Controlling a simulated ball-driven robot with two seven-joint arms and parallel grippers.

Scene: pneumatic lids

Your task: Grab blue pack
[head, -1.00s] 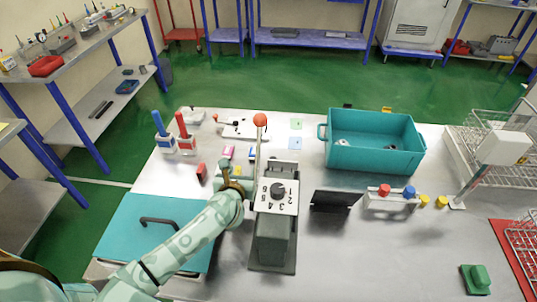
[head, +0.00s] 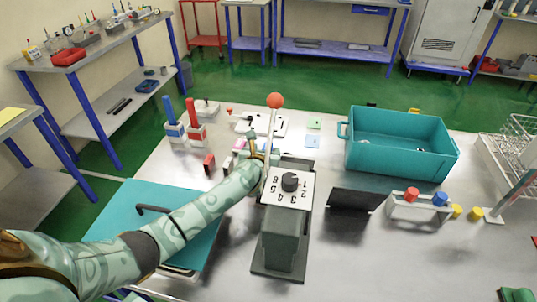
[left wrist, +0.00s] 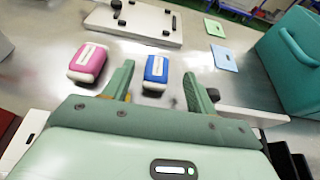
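The blue pack (left wrist: 156,70) lies on the steel table in the left wrist view, with a white label on top. It shows ahead of and between the fingers of my left gripper (left wrist: 158,82), which is open and empty. In the head view my left gripper (head: 262,157) is behind the dial box, by the upright lever. There the blue pack is hidden, or too covered by my arm to make out. A pink pack (left wrist: 88,62) lies to the left of the blue one. My right gripper is not in view.
The grey dial box (head: 287,190) and its orange-knobbed lever (head: 273,125) stand close to my left arm. A teal bin (head: 402,153) is to the right. A red pack (head: 208,162) and red and blue handles (head: 183,125) are to the left. A white plate (left wrist: 134,22) lies beyond the packs.

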